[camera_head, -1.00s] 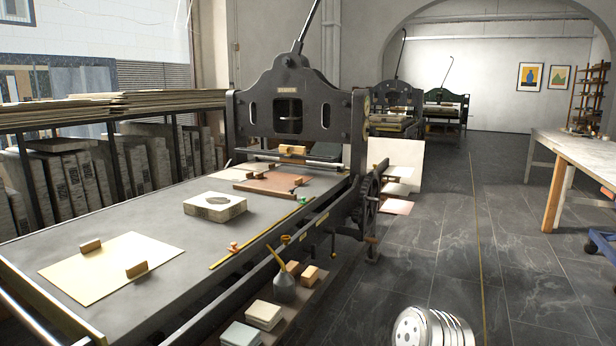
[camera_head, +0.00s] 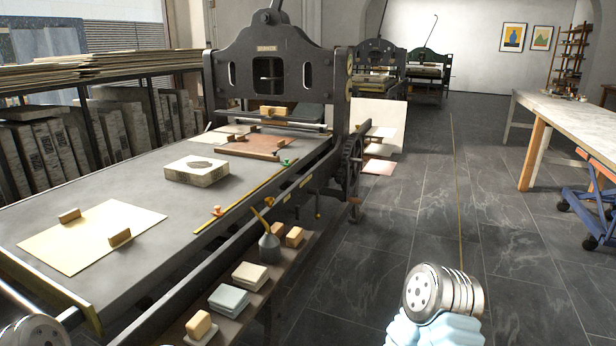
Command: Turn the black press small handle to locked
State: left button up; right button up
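The black press (camera_head: 290,45) stands at the centre-left, with a long grey bed (camera_head: 110,190) running toward me. Along the bed's right edge is a yellow strip (camera_head: 245,195). A small orange-red piece (camera_head: 217,211) sits on this strip and a small green-topped piece (camera_head: 287,163) stands farther back. A spoked wheel (camera_head: 352,165) is on the press's right side. I cannot tell which part is the small handle or whether it is locked. Only arm links of mine show at the bottom left and bottom right. Both grippers are out of view.
A pale stone block (camera_head: 197,171) and a cream sheet (camera_head: 90,236) with two wooden blocks lie on the bed. A low side shelf (camera_head: 280,265) holds an oil can (camera_head: 269,246), sponges and blocks. The tiled floor (camera_head: 400,210) right of the press is clear up to a table (camera_head: 570,125).

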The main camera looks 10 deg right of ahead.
aim_at(296, 212)
jog(key=u, duration=1.05)
jog(key=l+u, duration=0.15)
jog(key=l, duration=0.75)
